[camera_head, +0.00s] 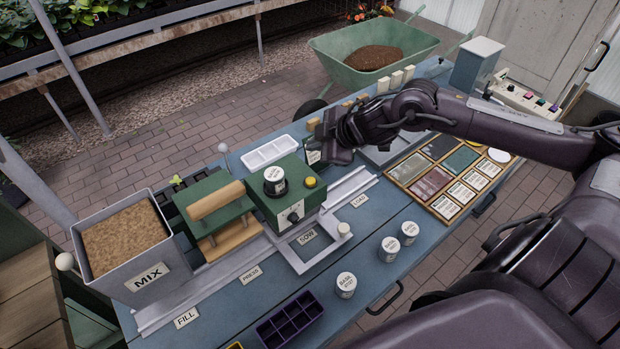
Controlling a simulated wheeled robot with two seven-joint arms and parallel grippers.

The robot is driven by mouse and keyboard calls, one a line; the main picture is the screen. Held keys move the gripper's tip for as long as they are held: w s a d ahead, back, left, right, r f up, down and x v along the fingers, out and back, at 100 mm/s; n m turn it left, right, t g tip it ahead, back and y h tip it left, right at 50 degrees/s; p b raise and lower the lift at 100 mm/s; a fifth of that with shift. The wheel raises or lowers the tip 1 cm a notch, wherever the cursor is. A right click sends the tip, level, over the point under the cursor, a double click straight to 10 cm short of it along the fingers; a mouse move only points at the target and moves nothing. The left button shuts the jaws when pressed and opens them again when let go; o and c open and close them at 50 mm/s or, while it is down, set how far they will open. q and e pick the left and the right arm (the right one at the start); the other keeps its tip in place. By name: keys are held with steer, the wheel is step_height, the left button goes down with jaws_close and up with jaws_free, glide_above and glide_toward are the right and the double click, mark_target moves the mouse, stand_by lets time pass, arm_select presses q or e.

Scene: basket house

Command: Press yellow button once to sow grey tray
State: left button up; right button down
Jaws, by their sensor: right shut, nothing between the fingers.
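The yellow button (310,182) is a small round cap on the top right of the green sowing machine (284,208). A jar with a white lid (274,175) stands on the same machine. My right gripper (324,147) is shut and empty, behind and above the button in the picture and apart from it. A grey frame (318,240) with a SOW label sits in front of the machine, on the rail. I cannot tell whether a tray is inside the machine. My left gripper is not in view.
A MIX bin of soil (125,240) and a green press with a wooden roller (215,205) stand left. Several white-lidded jars (390,246) and a dark purple tray (291,319) stand in front. A framed sample board (452,174) lies right. A green wheelbarrow (345,75) stands behind.

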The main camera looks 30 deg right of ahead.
steer(key=f+b, duration=0.1)
steer(key=b, duration=0.7)
glide_above(314, 182)
step_height(314, 182, down, 7)
steer(key=shift+r, duration=0.15)
steer(key=shift+f, duration=0.55)
steer(key=shift+f, duration=0.15)
stand_by(1.0)
steer(key=shift+f, duration=0.3)
steer(key=shift+f+b, duration=0.5)
steer(key=shift+f, duration=0.15)
stand_by(0.6)
steer(key=shift+r, duration=0.1)
steer(key=shift+r+p, duration=1)
steer(key=shift+p, duration=0.15)
